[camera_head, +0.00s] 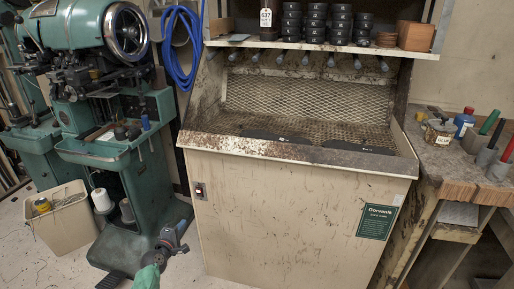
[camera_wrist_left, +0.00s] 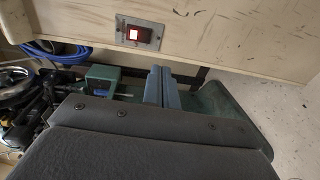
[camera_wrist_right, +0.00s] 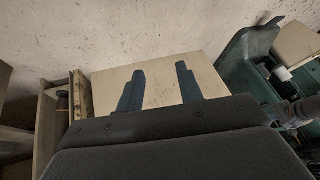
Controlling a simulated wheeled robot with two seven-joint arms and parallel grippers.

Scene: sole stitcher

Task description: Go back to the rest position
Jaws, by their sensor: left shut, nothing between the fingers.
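My left gripper (camera_head: 180,246) is low in the head view, in front of the bench cabinet and right of the green machine's base. In the left wrist view its two blue-grey fingers (camera_wrist_left: 162,87) lie close together, shut, with nothing held. My right gripper is outside the head view. In the right wrist view its two fingers (camera_wrist_right: 160,88) stand well apart, open, with nothing seen between them. A pale panel shows behind them.
A cream cabinet (camera_head: 270,220) with a mesh-backed worktop stands in front. A green stitching machine (camera_head: 125,165) and a bin (camera_head: 62,225) stand at the left. A wooden table (camera_head: 445,165) with bottles and tools is at the right. Pale floor shows at lower left.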

